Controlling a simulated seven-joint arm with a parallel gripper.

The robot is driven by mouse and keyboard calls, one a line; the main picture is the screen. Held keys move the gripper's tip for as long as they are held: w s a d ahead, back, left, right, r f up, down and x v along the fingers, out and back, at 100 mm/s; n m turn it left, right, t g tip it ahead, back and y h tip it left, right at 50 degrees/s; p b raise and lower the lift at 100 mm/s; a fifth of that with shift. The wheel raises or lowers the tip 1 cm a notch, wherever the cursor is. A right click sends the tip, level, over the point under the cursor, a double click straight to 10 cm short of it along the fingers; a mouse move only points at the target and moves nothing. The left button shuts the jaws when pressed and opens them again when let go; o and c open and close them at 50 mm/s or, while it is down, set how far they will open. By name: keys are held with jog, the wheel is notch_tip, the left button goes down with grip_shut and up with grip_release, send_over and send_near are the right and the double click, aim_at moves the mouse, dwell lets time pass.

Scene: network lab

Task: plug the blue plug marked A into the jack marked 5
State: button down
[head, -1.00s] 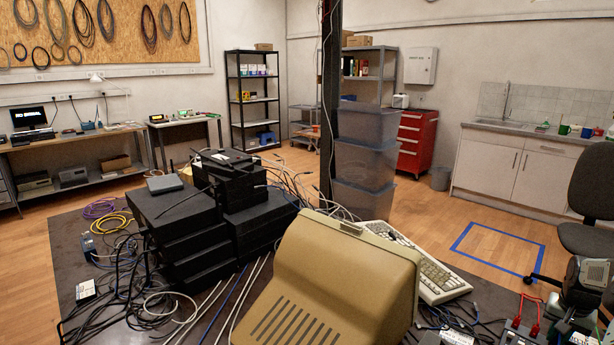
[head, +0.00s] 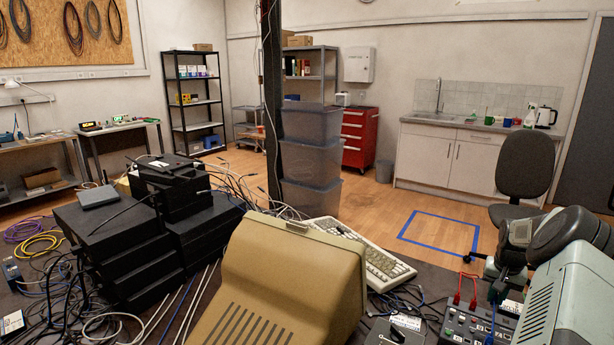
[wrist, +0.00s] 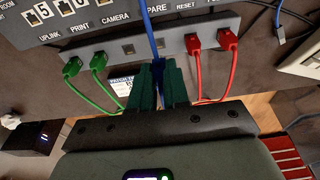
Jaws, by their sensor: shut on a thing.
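My gripper (wrist: 160,88) has its dark green fingers shut on a blue plug (wrist: 158,70), mostly hidden between them; its mark cannot be read. Its blue cable (wrist: 150,25) runs up across the panel in the wrist view. The grey panel (wrist: 195,39) faces the fingers, with two empty-looking openings near them. A large 5 (wrist: 38,14) shows at upper left, above the word UPLINK, with jack openings to its right. In the head view the panel box (head: 465,325) is at lower right, below my arm, and the fingertips are hard to make out.
Two green plugs (wrist: 85,65) sit in the panel left of my fingers, and two red plugs (wrist: 210,42) to the right. A beige monitor (head: 285,285) and a keyboard (head: 365,255) stand left of the panel box. Loose cables (head: 400,300) lie between.

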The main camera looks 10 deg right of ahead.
jog(key=c, duration=1.8)
grip_release()
grip_shut()
jog(key=s+d+r, duration=0.2)
jog(key=s, duration=0.5)
jog(key=s+d+r, duration=0.2)
jog(key=s, duration=0.5)
jog(key=shift+s+d+f, duration=0.1)
jog(key=shift+s+f, duration=0.1)
jog(key=shift+f, duration=1)
jog(key=shift+s+d+f, duration=0.1)
jog(key=shift+s+f, duration=0.05)
jog(key=shift+f, duration=1.05)
jog(key=shift+o, duration=0.6)
grip_release()
grip_shut()
